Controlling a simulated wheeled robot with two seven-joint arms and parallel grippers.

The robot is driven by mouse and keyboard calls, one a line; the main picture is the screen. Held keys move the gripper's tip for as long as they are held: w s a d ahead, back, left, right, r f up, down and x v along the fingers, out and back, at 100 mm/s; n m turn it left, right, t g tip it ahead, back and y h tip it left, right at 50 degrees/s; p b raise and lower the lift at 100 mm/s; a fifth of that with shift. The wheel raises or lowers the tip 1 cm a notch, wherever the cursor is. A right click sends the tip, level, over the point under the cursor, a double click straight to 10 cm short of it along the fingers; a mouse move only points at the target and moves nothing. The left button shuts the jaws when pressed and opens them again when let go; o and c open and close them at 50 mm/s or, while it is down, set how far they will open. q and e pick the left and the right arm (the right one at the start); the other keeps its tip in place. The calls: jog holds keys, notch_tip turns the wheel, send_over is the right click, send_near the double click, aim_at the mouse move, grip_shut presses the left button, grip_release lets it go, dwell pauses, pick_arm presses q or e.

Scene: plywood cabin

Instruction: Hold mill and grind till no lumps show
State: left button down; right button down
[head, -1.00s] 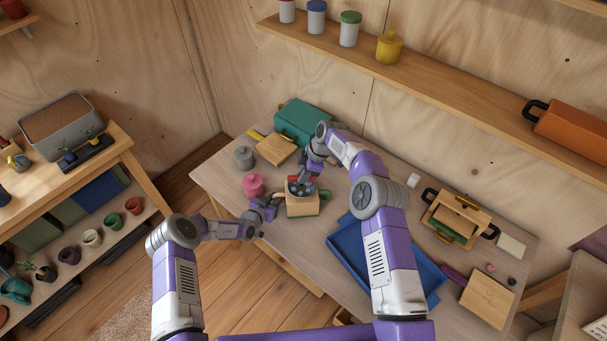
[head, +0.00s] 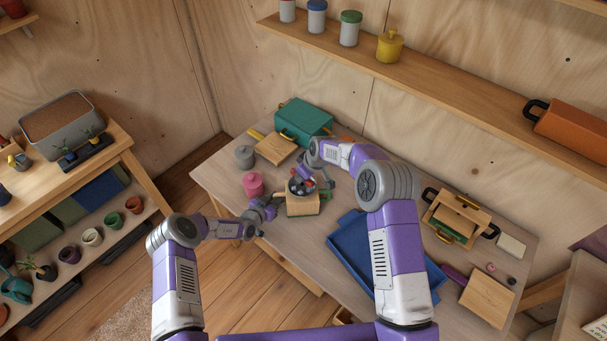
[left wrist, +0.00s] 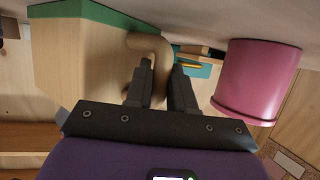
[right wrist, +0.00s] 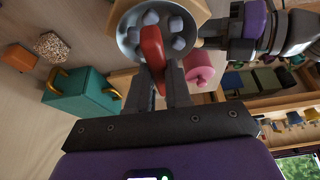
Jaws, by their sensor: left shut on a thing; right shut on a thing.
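The mill (head: 302,206) is a wooden block with a green base, standing on the table. Its round metal bowl (right wrist: 130,38) on top holds several pale grey lumps, clear in the right wrist view. A red crank (right wrist: 152,46) reaches across the bowl. My right gripper (right wrist: 160,72) is shut on the crank's outer end, at the bowl's edge. My left gripper (left wrist: 160,68) is shut on the tan bent handle (left wrist: 150,44) at the mill's side. The fingers partly hide both grips.
A pink canister (head: 253,184) and a grey canister (head: 244,156) stand left of the mill. A teal box (head: 303,121) and a wooden board (head: 275,148) lie behind it. A blue tray (head: 348,251) lies to the right, under my right arm.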

jog(key=m+h, duration=0.1)
jog(key=m, duration=0.2)
jog(key=m+t+h, duration=0.1)
jog(key=m, duration=0.3)
jog(key=shift+s+a+f+h, duration=0.15)
jog(key=shift+a+h, duration=0.05)
jog(key=shift+h, duration=0.2)
jog(key=m+h, duration=0.1)
jog(key=m, duration=0.3)
jog(key=shift+a+m+g+h, duration=0.15)
jog(key=shift+m+h, duration=0.25)
jog(key=shift+m, duration=0.5)
jog(key=shift+m+g+h, duration=0.15)
jog(key=shift+m+h, duration=0.25)
jog(key=shift+m, duration=0.5)
jog(key=c, duration=1)
grip_release()
jog(key=shift+c, duration=0.2)
